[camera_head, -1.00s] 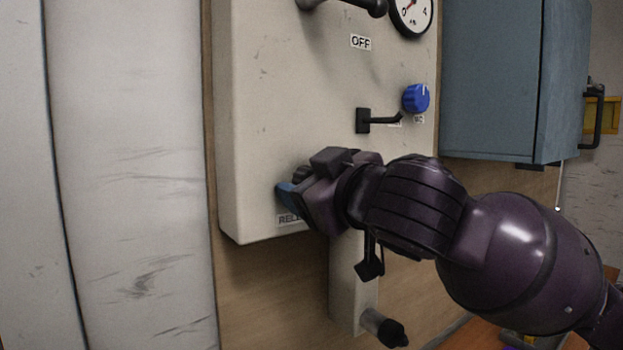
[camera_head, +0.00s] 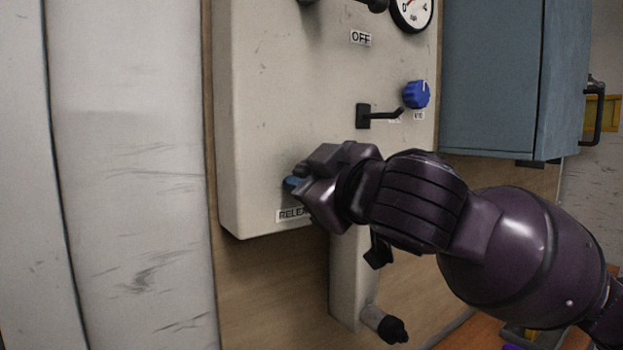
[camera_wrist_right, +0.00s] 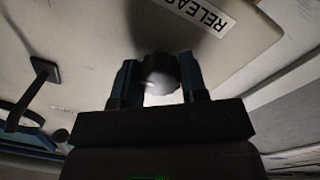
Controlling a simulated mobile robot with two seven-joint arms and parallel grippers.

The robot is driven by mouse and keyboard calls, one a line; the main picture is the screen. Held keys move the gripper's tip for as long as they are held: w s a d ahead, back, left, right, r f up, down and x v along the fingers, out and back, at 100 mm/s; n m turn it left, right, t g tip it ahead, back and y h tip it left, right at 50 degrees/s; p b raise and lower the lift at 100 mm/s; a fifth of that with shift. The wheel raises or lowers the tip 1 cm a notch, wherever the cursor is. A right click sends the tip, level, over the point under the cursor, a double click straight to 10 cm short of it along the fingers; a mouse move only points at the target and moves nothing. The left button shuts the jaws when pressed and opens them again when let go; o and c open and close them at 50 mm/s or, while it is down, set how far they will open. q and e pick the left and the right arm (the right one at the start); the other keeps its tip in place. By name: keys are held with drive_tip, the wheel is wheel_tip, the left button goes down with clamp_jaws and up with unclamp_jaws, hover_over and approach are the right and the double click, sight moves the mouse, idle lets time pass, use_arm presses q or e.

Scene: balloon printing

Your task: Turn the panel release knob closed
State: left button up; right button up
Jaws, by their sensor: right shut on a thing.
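The panel (camera_head: 270,110) is a cream box on a wooden board. Its release knob (camera_wrist_right: 160,72) shows in the right wrist view as a dark, round knob with a bright face, beside the "RELEASE" label (camera_wrist_right: 200,14). My right gripper (camera_wrist_right: 160,82) is shut on the knob, one blue finger on each side. In the head view my right gripper (camera_head: 297,184) is at the panel's lower part, just above the label (camera_head: 291,215), and hides the knob. My left gripper is not in view.
A blue dial knob (camera_head: 416,95) and a black lever (camera_head: 380,116) are on the panel above my right arm. A gauge (camera_head: 411,12) is at the top. A blue-grey cabinet (camera_head: 490,80) stands at the right. A pipe with a black end (camera_head: 385,324) is below.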

drive_tip(key=n, duration=0.3)
drive_tip(key=shift+n, duration=0.3)
drive_tip(key=n, duration=0.4)
drive_tip(key=shift+n+b, duration=0.3)
drive_tip(key=shift+n, duration=0.1)
drive_tip(key=n, duration=0.5)
drive_tip(key=shift+r+y, duration=0.1)
drive_tip(key=shift+y, duration=0.2)
drive_tip(key=shift+n, duration=1.7)
drive_tip(key=o, duration=0.9)
